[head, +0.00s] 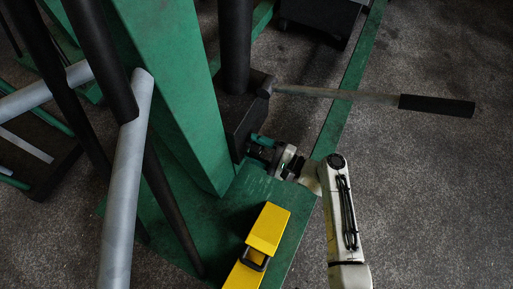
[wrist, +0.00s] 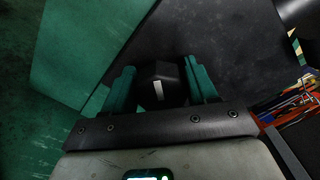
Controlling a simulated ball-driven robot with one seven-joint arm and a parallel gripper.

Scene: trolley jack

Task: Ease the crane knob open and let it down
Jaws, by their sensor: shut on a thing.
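The crane is a green steel frame, with its thick upright (head: 165,85) left of centre in the head view. A black pump block (head: 238,118) with a dark cylinder stands against it. The crane knob (wrist: 162,76), small, dark and marked with a white line, shows in the wrist view between the green fingers of my gripper (wrist: 160,84). My gripper is shut on the knob, with a finger on each side. In the head view my gripper (head: 260,148) is low beside the pump block, and the knob cannot be made out there.
A pump lever with a black grip (head: 437,105) sticks out to the right above my arm. A yellow block (head: 267,229) stands on the green base in front. Grey and black bars (head: 128,170) cross the left side. The floor at right is clear.

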